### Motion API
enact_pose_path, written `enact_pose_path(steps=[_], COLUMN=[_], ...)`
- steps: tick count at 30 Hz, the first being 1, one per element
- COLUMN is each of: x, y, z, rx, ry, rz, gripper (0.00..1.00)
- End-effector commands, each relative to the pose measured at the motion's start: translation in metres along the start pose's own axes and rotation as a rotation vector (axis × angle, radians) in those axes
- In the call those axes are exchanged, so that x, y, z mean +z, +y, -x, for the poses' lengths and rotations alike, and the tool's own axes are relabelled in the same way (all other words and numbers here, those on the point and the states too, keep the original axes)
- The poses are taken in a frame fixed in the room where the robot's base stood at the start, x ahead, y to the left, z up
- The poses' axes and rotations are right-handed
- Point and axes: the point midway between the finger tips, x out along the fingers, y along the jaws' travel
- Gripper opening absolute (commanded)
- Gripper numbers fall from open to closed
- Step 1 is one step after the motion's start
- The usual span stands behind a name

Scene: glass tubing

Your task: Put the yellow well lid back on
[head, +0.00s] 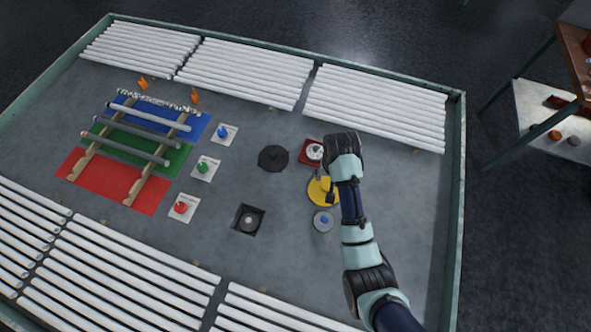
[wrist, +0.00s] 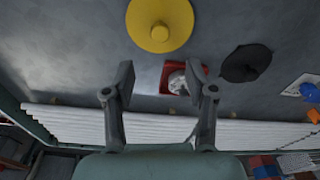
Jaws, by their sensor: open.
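The yellow lid (head: 315,193) is a round disc lying on the grey table, partly covered by my arm in the head view. In the wrist view the yellow lid (wrist: 160,35) shows its raised central knob at the top, beyond the fingertips. My gripper (head: 326,185) is open and empty above the table near the lid; in the wrist view the gripper (wrist: 157,82) has its fingers apart with nothing between them. A red square well (head: 305,158) with a pale round thing in it lies beside the lid; the red well (wrist: 168,72) also shows near the right finger.
A black disc (head: 273,158) lies left of the red well. A grey disc with a blue knob (head: 323,221) lies near the yellow lid. A dark square well (head: 248,219) is at lower left. White tubes (head: 375,105) line the table's far edge.

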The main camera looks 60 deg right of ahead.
Motion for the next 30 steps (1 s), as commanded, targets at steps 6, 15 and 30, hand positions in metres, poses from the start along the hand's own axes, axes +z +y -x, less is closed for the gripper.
enact_pose_path(steps=[6, 15, 30], x=[0.0, 0.042, 0.263], y=[0.0, -0.143, -0.281], z=[0.0, 0.077, 0.296], rx=[0.0, -0.18, -0.731], ry=[0.0, 0.3, 0.862], rz=[0.0, 0.394, 1.04], gripper=[0.56, 0.56, 0.56])
